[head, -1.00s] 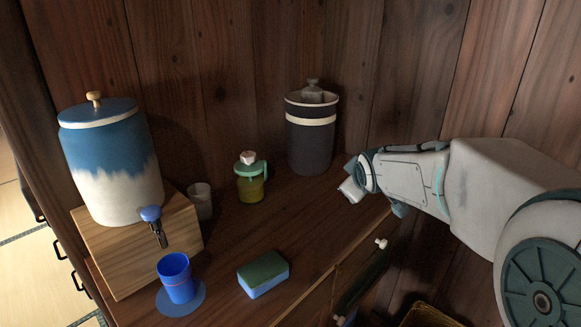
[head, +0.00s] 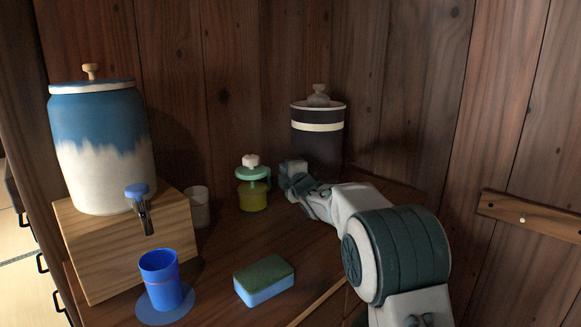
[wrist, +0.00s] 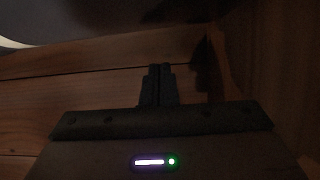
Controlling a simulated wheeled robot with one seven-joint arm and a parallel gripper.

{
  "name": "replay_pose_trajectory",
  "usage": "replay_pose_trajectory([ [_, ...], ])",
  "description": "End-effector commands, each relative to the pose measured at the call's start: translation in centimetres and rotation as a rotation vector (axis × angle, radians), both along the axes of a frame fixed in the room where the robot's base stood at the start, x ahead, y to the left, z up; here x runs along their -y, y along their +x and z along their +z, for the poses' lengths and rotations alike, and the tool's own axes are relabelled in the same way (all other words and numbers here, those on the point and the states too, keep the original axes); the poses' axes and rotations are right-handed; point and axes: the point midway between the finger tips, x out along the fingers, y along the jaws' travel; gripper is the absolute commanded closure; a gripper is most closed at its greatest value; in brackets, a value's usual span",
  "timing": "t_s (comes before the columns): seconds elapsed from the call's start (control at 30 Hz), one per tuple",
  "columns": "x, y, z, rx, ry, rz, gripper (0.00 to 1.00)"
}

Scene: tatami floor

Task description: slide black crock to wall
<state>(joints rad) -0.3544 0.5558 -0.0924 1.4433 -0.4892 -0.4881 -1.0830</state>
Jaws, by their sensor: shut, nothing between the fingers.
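The black crock (head: 318,148) stands upright on the wooden counter near the back corner, with a cream band and a grey knobbed lid. The wooden wall (head: 270,70) rises behind it; I cannot tell how wide the gap between them is. My gripper (head: 285,172) is low in front of the crock, toward its left side, and overlaps its lower part in the head view. Whether they touch is unclear. In the wrist view, the dark fingers (wrist: 159,75) are together and empty, over wood. A dark shape across the top may be the crock.
A green-topped pump bottle (head: 252,188) stands just left of my gripper, with a small grey cup (head: 197,207) beyond. A blue-and-white dispenser (head: 100,150) on a wooden box (head: 130,245), a blue cup (head: 160,280) and a sponge (head: 264,280) occupy the left and front.

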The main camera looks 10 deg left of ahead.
Motion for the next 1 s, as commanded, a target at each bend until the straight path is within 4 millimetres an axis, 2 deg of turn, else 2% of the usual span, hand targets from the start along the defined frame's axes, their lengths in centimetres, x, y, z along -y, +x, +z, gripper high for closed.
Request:
replay_pose_trajectory([
  [0.1,-0.8,1.6,-0.1,0.000,0.000,-0.001,1.00],
  [0.5,-3.1,5.8,0.0,0.000,0.001,-0.001,1.00],
  [0.7,-0.2,5.4,-0.1,0.000,0.001,-0.004,1.00],
  [1.0,0.9,5.1,0.0,-0.002,0.001,-0.001,1.00],
])
